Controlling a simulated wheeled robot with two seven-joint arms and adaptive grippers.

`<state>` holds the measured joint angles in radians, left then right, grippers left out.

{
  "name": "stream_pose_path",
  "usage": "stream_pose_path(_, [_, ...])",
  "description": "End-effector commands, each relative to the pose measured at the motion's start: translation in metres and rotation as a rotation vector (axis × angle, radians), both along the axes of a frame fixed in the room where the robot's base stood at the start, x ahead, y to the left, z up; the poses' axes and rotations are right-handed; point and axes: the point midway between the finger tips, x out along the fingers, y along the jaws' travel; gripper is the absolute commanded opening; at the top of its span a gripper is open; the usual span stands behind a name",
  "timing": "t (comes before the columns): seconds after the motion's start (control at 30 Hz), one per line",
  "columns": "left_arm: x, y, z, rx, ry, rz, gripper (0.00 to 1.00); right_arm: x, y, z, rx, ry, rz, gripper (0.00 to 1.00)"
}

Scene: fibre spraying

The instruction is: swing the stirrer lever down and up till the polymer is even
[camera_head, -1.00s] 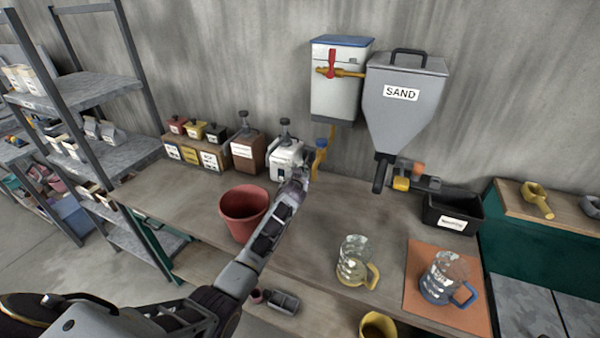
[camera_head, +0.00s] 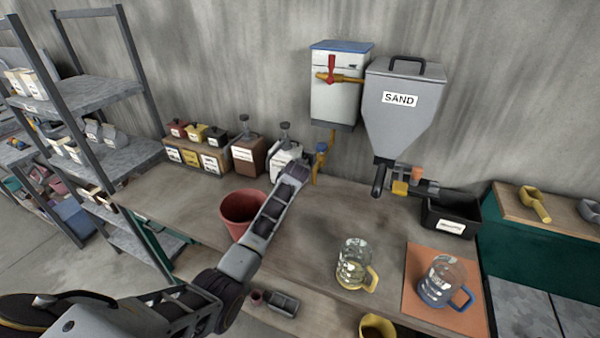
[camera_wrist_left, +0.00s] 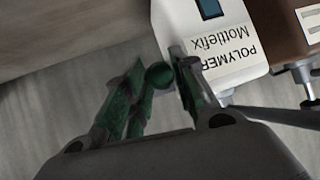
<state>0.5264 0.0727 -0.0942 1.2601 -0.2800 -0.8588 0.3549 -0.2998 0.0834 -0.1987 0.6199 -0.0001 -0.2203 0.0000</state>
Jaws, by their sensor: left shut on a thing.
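The white polymer container (camera_head: 284,158) stands on the bench against the wall, with a dark pump-like fitting on top. My left arm reaches to its front and covers part of it. In the left wrist view the container (camera_wrist_left: 222,83) shows its label, upside down, reading POLYMER. My left gripper (camera_wrist_left: 156,88) has greenish fingers shut around a dark green ball knob (camera_wrist_left: 158,75), which looks like the end of the stirrer lever. The knob is beside the container's face. The lever's shaft is hidden. In the head view the fingertips are hidden behind my wrist. My right gripper is not in view.
A red bucket (camera_head: 238,207) stands close beside my forearm. A brown container (camera_head: 250,158) is left of the polymer. A yellow pipe (camera_head: 331,140) and the sand hopper (camera_head: 400,110) are to the right. Two glass jugs (camera_head: 352,262) (camera_head: 440,280) stand at the front right.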

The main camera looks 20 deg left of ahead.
Motion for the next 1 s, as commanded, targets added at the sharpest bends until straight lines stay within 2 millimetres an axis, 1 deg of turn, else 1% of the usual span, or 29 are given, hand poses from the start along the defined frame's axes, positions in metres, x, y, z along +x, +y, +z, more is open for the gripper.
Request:
stream_pose_path(0.5, [0.0002, -0.0001, 0.001, 0.0, 0.017, 0.0, 0.0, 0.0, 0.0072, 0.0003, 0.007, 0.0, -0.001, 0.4])
stream_pose_path(0.53, [0.0002, -0.0001, 0.001, 0.0, 0.017, 0.0, 0.29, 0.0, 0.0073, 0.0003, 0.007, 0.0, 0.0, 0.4])
stream_pose_path(0.67, [0.0003, -0.0001, 0.001, 0.0, 0.016, 0.0, 0.46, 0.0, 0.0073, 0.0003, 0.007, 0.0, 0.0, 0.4])
stream_pose_path(0.7, [0.0003, -0.0001, 0.0011, 0.0, 0.016, 0.0, 0.49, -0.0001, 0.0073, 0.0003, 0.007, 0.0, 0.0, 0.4])
stream_pose_path(0.9, [0.0003, -0.0002, 0.0013, 0.001, 0.015, 0.0, 0.49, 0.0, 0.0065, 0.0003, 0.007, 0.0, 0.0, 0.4])
stream_pose_path(1.0, [0.0003, -0.0001, 0.0015, 0.001, 0.015, 0.0, 0.49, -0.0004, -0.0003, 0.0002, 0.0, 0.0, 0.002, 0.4])
